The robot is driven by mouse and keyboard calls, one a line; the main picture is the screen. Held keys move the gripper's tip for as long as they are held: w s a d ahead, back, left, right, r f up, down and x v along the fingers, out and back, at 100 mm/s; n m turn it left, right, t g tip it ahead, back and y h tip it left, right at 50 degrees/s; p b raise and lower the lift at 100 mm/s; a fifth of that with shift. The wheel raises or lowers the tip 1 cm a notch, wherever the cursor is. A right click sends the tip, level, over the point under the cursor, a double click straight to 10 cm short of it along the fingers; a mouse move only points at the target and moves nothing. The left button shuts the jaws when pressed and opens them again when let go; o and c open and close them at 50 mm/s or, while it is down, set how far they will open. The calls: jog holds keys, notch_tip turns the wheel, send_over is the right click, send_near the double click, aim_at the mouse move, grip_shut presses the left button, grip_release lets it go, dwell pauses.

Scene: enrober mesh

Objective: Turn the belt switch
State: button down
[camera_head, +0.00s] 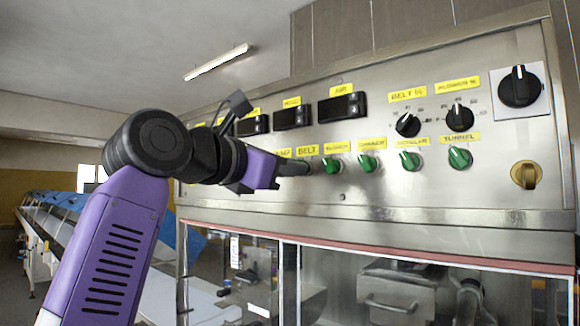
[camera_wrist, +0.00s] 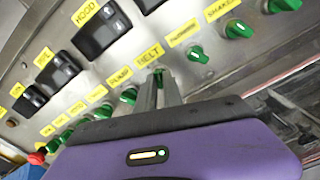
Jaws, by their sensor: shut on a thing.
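The belt switch (camera_wrist: 159,71) is a small green knob under the yellow BELT label (camera_wrist: 150,54) in the wrist view. My gripper (camera_wrist: 161,84) reaches up to it with its two narrow fingers, one on each side, and is shut on it. The fingers cover most of the knob, so its turn angle is hard to read. In the head view my gripper (camera_head: 300,168) meets the steel panel just below the BELT label (camera_head: 307,150), and the switch itself is hidden behind the fingertips.
Similar green knobs (camera_head: 368,162) line the row to the right, and more (camera_wrist: 129,96) sit to the left. Black displays (camera_head: 342,107) and black dials (camera_head: 408,125) are above. A red button (camera_wrist: 37,157) is at the wrist view's lower left. Glazed doors (camera_head: 400,290) lie below the panel.

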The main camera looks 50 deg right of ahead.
jog(key=shift+n+p, duration=0.45)
jog(key=shift+n, duration=4.55)
jog(key=c, duration=1.5)
grip_release()
jog(key=a+b, duration=0.1)
jog(key=a, duration=0.7)
jog(key=shift+s, duration=0.1)
